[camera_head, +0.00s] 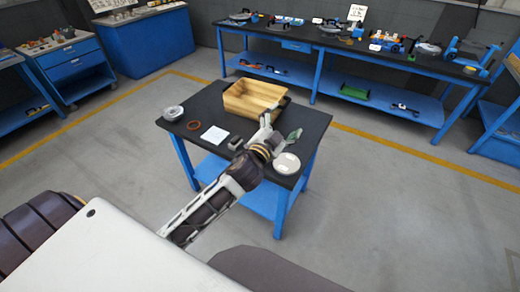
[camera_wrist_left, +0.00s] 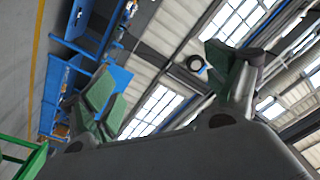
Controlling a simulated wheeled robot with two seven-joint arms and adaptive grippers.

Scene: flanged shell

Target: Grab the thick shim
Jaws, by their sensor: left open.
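No part is clearly marked as the thick shim, and I cannot tell which it is. On the small black-topped table lie a brown ring (camera_head: 194,125), a small dark block (camera_head: 235,143) and a pale round disc (camera_head: 287,163) with a label. A grey round metal part (camera_head: 173,113) sits at the table's left corner. My left gripper (camera_head: 281,127) is over the table's right part, open and empty, in front of the wooden box and beyond the disc. In the left wrist view its green-padded fingers (camera_wrist_left: 170,88) are spread, pointing toward the ceiling. My right gripper is not in view.
An open wooden box (camera_head: 236,104) stands at the back of the table (camera_head: 205,101). A white card (camera_head: 214,134) lies near its middle. My left forearm crosses the front edge. A long workbench (camera_head: 340,45) with tools stands behind; blue cabinets (camera_head: 150,40) are at left.

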